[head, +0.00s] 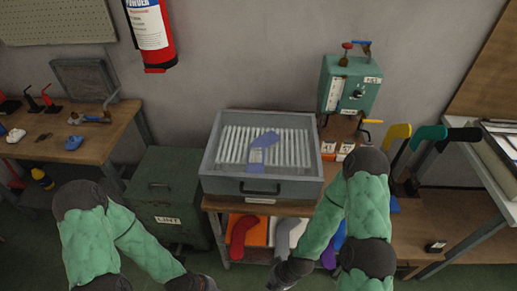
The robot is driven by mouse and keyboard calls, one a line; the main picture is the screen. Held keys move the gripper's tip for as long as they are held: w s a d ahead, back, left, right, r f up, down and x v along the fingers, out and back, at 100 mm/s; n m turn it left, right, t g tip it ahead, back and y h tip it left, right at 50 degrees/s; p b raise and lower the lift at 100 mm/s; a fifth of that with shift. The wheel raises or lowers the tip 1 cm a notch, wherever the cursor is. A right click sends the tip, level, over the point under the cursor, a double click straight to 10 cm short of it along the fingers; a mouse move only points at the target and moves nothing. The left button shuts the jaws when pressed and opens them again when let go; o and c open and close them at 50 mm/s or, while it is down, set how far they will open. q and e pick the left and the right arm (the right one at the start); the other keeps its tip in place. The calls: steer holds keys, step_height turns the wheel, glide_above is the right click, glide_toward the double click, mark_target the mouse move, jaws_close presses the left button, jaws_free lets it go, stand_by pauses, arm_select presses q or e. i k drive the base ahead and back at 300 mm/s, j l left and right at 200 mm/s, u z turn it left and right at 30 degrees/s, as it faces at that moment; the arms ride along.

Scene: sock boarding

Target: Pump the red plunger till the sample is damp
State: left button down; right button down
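A small red knob (347,46), which looks like the plunger, stands on top of the green box (350,84) at the back right. A blue sock-shaped piece (262,148), perhaps the sample, lies on the white slats in the grey tray (260,187). I cannot tell whether it is damp. My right gripper (284,276) is low, in front of the shelf below the tray and far from the red knob. My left gripper (192,284) is at the bottom edge, partly cut off. The fingers of both are too dark and small to read.
A green lidded bin (168,200) stands left of the tray. A wooden bench (88,140) with small tools is at the left. Yellow and green foot forms (430,133) stand at the right beside another table (486,180). Coloured socks (243,232) sit on the shelf below.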

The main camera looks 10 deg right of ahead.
mark_target(347, 46)
steer(key=l+z, duration=0.15)
steer(key=l, duration=0.3)
steer(key=i+l+z, duration=0.15)
steer(key=l, duration=0.3)
steer(key=i+l+z, duration=0.15)
steer(key=l, duration=0.3)
